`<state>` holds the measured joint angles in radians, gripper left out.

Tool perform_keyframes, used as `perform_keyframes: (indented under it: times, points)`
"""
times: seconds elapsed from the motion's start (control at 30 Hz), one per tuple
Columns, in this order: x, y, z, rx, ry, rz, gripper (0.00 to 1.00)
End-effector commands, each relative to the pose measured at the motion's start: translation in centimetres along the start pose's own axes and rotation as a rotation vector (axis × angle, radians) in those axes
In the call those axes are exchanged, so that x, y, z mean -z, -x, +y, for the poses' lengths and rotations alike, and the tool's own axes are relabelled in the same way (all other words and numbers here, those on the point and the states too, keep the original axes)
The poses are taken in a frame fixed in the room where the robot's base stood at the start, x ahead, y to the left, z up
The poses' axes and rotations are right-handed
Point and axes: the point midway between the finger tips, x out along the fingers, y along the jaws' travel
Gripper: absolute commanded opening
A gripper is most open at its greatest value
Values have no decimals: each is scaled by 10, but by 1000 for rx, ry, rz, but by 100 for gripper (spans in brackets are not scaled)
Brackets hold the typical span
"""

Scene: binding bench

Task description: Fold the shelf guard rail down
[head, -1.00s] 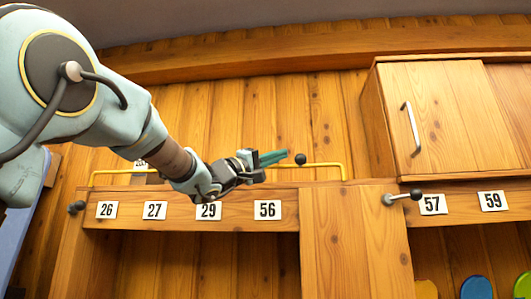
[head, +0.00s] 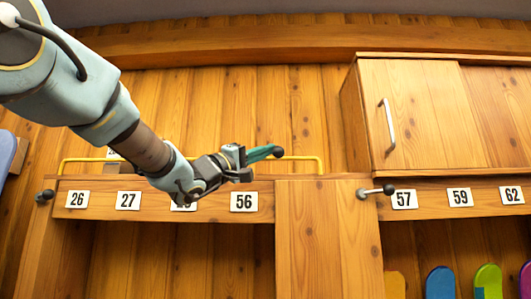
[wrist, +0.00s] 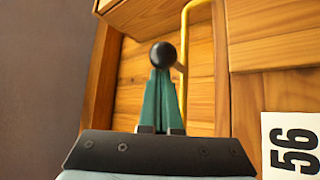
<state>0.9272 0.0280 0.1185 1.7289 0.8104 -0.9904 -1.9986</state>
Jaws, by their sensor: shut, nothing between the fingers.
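The yellow guard rail (head: 305,158) stands up along the top of the shelf front, above the number labels. My arm and gripper cover its middle. A black ball knob (head: 278,152) sits beside the rail near its right end. My gripper (head: 268,152) has teal fingers, which are shut and empty, with their tips at the knob. In the wrist view, the fingertips (wrist: 163,75) point straight at the black ball (wrist: 163,55), which overlaps them; I cannot tell if they touch. The yellow rail (wrist: 184,40) runs just right of the ball there.
A black-knobbed lever (head: 375,192) sticks out right of the wide post (head: 328,240), and another knob (head: 45,196) is at the shelf's left end. A wooden cabinet (head: 415,115) with a metal handle stands at the right. Coloured rounded items (head: 440,282) are below right.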

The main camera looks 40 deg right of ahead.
Motion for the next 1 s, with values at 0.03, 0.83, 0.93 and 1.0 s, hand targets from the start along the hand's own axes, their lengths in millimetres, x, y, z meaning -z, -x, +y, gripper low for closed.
perform_keyframes:
  times: [0.03,0.83,0.93,1.0]
  points:
    - [-2,2,-4,-8,-7,0,0]
    - [-10,10,-6,-120,-111,-2,0]
    - [-13,13,-9,-149,-139,-2,0]
    - [-16,15,-11,-178,-165,-2,0]
